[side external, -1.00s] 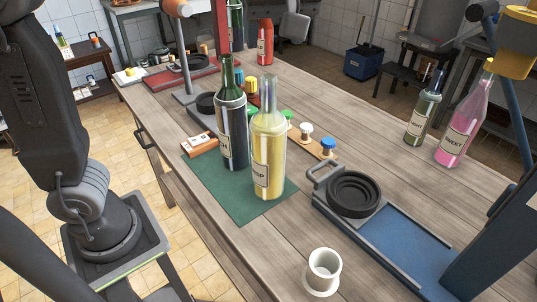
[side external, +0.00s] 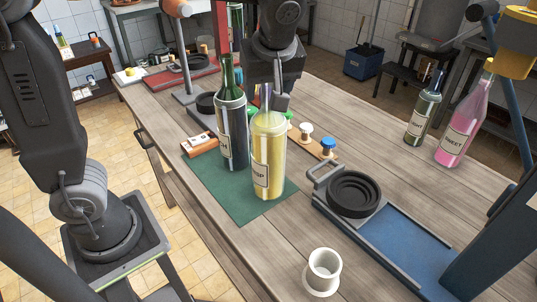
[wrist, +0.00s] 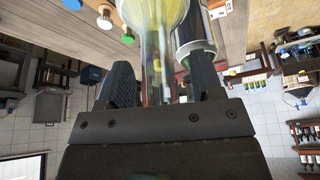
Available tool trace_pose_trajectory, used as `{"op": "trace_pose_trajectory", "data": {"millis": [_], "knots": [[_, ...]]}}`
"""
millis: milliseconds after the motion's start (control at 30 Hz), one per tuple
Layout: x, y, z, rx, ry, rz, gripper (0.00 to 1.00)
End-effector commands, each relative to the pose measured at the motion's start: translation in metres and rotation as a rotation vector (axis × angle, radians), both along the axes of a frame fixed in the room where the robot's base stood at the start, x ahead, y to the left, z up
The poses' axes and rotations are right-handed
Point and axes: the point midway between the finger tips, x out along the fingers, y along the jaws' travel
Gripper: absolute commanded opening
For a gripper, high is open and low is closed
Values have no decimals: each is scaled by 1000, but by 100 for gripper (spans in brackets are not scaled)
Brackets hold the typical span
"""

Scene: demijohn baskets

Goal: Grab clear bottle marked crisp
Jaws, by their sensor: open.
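The clear bottle (side external: 268,150) holds pale yellow liquid and stands upright on the green mat (side external: 262,212). Its label is turned partly away and shows only the last letters, "SP". My gripper (side external: 273,100) is at its neck, coming from behind it in the side view. In the wrist view the clear bottle's neck (wrist: 158,60) shows between the two spread fingers of my gripper (wrist: 161,75), with no clear contact. A dark green bottle (side external: 232,130) stands close on the left of the clear one; in the wrist view it is behind the right finger.
A wooden strip with coloured stoppers (side external: 327,147) lies behind the bottles. A blue stand with a black ring (side external: 353,193) is at right, a white cup (side external: 323,270) in front. A pink bottle (side external: 465,125) and a small dark bottle (side external: 423,110) stand far right.

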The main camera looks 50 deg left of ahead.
Motion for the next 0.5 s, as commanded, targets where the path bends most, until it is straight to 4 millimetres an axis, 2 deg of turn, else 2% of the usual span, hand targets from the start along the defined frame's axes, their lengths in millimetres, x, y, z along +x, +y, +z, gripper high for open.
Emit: {"op": "trace_pose_trajectory", "data": {"millis": [267,500], "knots": [[1,1,-3,0,-1,0,60],[1,1,-3,0,-1,0,37]]}}
